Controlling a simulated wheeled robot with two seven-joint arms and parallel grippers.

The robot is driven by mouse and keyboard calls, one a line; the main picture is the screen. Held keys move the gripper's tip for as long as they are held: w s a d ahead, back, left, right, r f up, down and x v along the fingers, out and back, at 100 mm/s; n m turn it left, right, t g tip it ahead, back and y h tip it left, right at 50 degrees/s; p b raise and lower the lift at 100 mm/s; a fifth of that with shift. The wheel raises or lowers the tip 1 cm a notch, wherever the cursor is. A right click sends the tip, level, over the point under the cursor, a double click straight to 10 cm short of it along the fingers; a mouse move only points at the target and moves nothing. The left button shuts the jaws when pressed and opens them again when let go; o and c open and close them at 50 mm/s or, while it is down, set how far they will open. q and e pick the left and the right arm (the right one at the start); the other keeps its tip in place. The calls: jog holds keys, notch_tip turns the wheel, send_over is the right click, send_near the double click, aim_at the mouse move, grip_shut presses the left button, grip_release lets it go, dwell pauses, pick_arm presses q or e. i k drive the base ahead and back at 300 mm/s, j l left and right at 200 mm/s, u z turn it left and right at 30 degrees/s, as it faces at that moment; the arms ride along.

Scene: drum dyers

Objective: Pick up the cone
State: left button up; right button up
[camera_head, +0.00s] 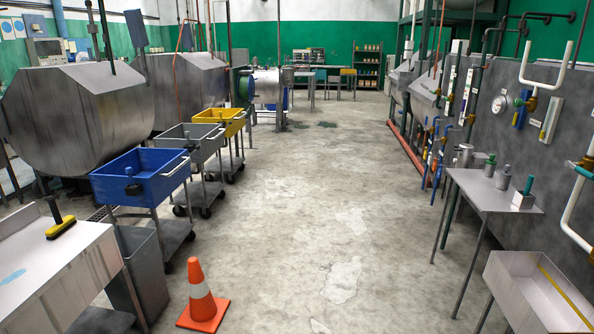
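An orange traffic cone (201,296) with a white band stands upright on the concrete floor at the lower left of the head view. It has a square orange base. A grey bin stands close to its left. Neither of my grippers shows in this view.
A grey bin (143,272) and a white-topped table (85,285) with a yellow brush (61,228) are left of the cone. Carts with blue (140,187), grey and yellow trays line the left side. A metal table (487,192) stands at right. The middle floor (290,215) is clear.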

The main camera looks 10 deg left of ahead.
aim_at(204, 313)
jog(key=i, duration=1.65)
jog(key=i+u, duration=0.35)
jog(key=i, duration=0.2)
jog(key=i+l+u, duration=0.15)
jog(key=i+u, duration=0.2)
jog(key=i, duration=0.2)
jog(key=i+l+u, duration=0.35)
jog(key=i, duration=0.15)
jog(key=i+j, duration=0.05)
